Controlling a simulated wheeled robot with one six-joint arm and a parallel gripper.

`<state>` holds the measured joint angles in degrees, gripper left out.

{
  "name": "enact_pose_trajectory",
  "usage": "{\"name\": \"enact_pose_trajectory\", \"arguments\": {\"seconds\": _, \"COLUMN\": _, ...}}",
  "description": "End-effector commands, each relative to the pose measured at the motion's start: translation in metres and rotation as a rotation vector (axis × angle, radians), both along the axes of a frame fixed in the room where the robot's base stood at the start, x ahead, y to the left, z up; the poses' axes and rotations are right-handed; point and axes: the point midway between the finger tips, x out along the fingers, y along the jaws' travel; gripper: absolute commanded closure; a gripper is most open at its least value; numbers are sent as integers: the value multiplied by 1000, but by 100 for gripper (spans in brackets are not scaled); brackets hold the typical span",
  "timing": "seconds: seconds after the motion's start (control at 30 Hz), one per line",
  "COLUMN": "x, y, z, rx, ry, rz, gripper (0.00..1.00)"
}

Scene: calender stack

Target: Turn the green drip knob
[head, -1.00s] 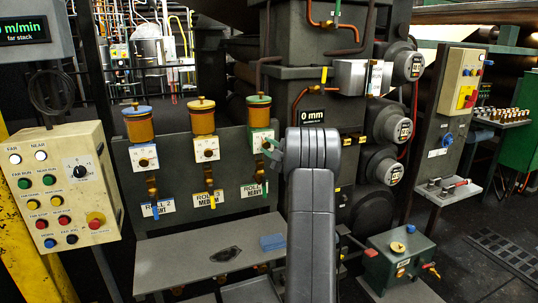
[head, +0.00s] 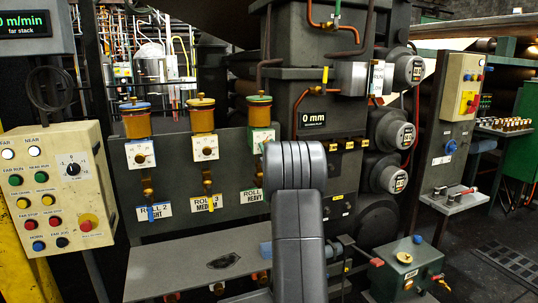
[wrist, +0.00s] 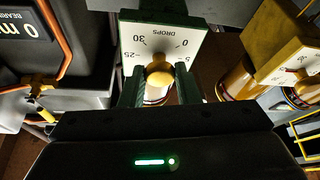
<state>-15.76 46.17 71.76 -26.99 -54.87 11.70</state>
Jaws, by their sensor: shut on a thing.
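The green-lidded oiler (head: 260,109) is the rightmost of three in the head view. Its white dial plate (head: 259,139) is partly hidden by my arm. In the wrist view, that dial plate (wrist: 160,40) appears upside down, marked DROPS, with a green edge. The round brass-coloured drip knob (wrist: 159,74) sits at its centre. My gripper (wrist: 159,88) has its two dark green fingers on either side of the knob and is shut on it. In the head view, my arm hides the knob and fingers.
A yellow-lidded oiler (head: 201,114) and a blue-lidded one (head: 136,119) stand to the left, each with its own dial. A grey shelf (head: 165,268) lies below. A grey machine housing (head: 305,100) rises close on the right.

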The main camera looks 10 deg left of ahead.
Motion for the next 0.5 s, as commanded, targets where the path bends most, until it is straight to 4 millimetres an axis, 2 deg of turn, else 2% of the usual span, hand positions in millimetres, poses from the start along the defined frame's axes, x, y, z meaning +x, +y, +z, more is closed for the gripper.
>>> {"name": "enact_pose_trajectory", "arguments": {"seconds": 0.03, "x": -1, "y": 1, "z": -6, "rx": 35, "ry": 27, "rz": 0, "gripper": 94}}
{"name": "enact_pose_trajectory", "arguments": {"seconds": 0.5, "x": -2, "y": 4, "z": -4, "rx": 404, "ry": 277, "rz": 1, "gripper": 94}}
